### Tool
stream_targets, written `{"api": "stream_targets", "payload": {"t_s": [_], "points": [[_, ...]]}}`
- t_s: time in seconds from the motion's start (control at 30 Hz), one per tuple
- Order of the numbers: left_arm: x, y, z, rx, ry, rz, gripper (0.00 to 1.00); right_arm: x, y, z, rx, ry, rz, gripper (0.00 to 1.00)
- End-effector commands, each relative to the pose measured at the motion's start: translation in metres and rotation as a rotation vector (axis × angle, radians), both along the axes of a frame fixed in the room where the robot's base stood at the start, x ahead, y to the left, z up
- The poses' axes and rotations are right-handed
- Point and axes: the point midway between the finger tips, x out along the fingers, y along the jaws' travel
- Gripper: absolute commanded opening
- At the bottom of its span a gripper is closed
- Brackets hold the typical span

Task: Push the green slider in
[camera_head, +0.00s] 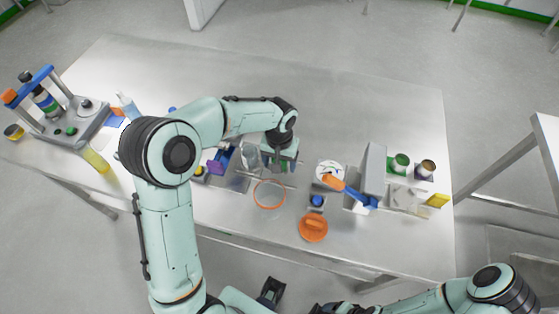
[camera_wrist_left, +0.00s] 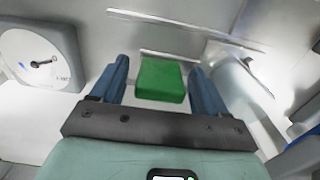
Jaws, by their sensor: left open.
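The green slider (camera_wrist_left: 161,80) is a small block. In the left wrist view it sits between the two blue fingers of my left gripper (camera_wrist_left: 158,72), with a gap on each side. Pale parallel rails (camera_wrist_left: 185,28) lie near it on the grey surface. In the head view my left gripper (camera_head: 283,163) points down over the middle of the table and hides most of the slider's place. It is open.
A white dial device (camera_head: 329,172) stands right of my left gripper; a clear vessel (camera_head: 250,156) stands to its left. In front are an orange ring (camera_head: 269,195) and an orange lid (camera_head: 313,228). The table's back half (camera_head: 210,80) is clear.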

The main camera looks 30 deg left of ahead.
Motion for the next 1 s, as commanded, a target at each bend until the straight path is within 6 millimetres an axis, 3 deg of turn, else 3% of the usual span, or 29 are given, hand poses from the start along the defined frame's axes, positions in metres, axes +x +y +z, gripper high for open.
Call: {"api": "stream_targets", "payload": {"t_s": [0.13,0.37,0.47,0.63,0.9,0.93,1.0], "points": [[0.000,0.000,0.000,0.000,0.000,0.000,0.74,0.000,0.000,0.000,0.000,0.000,0.000,0.74],[0.000,0.000,0.000,0.000,0.000,0.000,0.00,0.000,0.000,0.000,0.000,0.000,0.000,0.74],[0.000,0.002,0.000,0.000,0.000,0.001,0.00,0.000,0.000,0.000,0.000,0.000,0.000,0.74],[-0.005,0.021,0.001,0.001,0.000,0.004,0.00,0.000,0.000,-0.001,0.000,0.000,0.000,0.74],[-0.006,0.025,0.001,0.000,0.000,0.001,0.00,0.000,0.000,-0.001,0.000,0.000,0.000,0.74],[-0.006,0.025,0.001,0.000,0.000,0.001,0.52,0.000,0.000,-0.001,0.000,0.000,0.000,0.74],[-0.006,0.024,0.001,0.000,0.000,0.001,0.74,0.000,0.000,-0.001,0.000,0.000,0.000,0.74]]}}
